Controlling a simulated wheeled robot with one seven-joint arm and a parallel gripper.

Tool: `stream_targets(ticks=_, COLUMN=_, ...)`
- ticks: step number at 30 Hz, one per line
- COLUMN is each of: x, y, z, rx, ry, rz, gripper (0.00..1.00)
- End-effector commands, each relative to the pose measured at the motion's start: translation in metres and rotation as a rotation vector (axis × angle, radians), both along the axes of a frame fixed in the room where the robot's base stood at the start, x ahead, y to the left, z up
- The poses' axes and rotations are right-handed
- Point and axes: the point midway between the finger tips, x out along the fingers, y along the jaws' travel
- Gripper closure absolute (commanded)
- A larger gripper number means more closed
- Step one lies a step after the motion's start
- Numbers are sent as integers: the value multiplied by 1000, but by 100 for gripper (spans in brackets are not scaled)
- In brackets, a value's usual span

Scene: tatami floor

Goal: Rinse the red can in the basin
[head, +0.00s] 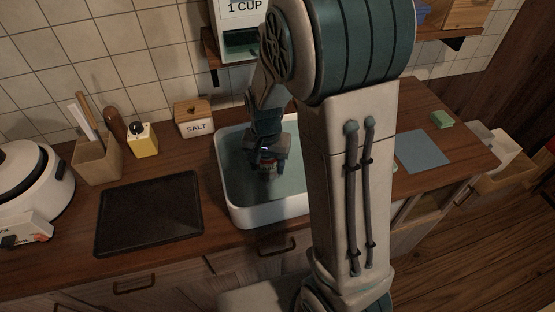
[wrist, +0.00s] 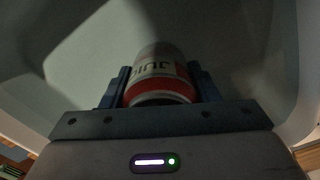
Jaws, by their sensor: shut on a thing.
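The white basin (head: 270,216) stands on the wooden counter, with a grey-green inside, partly hidden behind my arm. My gripper (head: 268,160) points down inside the basin's outline. It is shut on the red can (wrist: 160,90), which sits between the two fingers in the wrist view. The can has a white band with dark letters reading partly "JUIC". I cannot tell whether the can touches the basin's bottom.
A black tray (head: 150,214) lies left of the basin. A salt box (head: 194,119), a yellow bottle (head: 143,139), a utensil holder (head: 97,160) and a white cooker (head: 30,185) stand behind and left. A blue-grey mat (head: 423,151) and green sponge (head: 442,119) lie right. A rice dispenser (head: 239,45) hangs above.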

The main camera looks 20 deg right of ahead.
Motion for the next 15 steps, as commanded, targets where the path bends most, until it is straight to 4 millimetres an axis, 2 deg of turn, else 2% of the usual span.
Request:
stream_targets(ticks=9, x=0, y=-1, z=0, rx=0, ry=0, rz=-1, gripper=66)
stream_targets(ticks=15, x=0, y=-16, z=-1, rx=0, ry=0, rz=-3, gripper=66)
